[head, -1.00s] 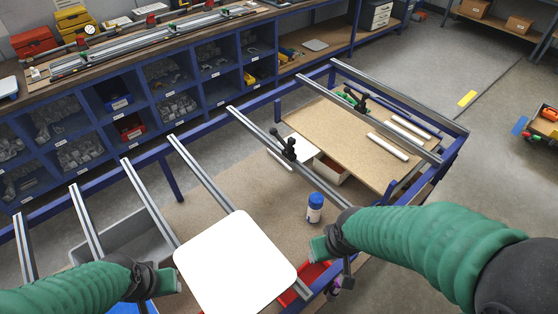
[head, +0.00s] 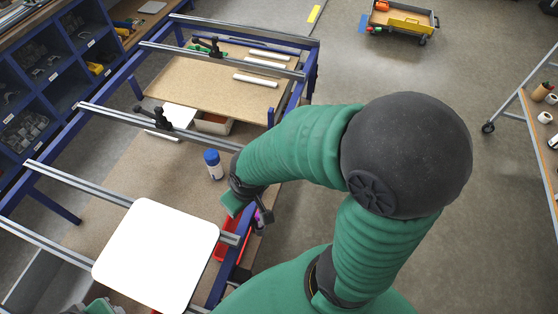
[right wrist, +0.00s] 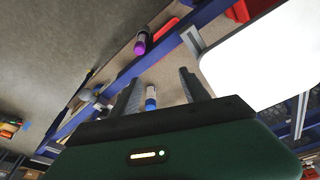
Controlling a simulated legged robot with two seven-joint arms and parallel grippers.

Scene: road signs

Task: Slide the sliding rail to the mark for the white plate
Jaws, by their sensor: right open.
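The white plate (head: 157,255) lies flat across the grey sliding rails at the lower left of the head view. One rail (head: 80,184) runs under its far side and another (head: 40,243) runs to its left edge. The plate also shows at the upper right of the right wrist view (right wrist: 268,55). My right gripper (right wrist: 160,85) is open, with nothing between its fingers. In the head view it is at the near blue beam, right of the plate and apart from it. Only a green part of my left gripper (head: 100,306) shows at the bottom edge; its fingers are hidden. I cannot make out the mark.
Farther rails carry black clamps (head: 160,118). A blue-capped white bottle (head: 213,165) stands on the board beyond my right gripper. A red bin (head: 232,232) sits beside the blue beam (head: 232,272). A yellow cart (head: 400,18) stands far off, with open floor before it.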

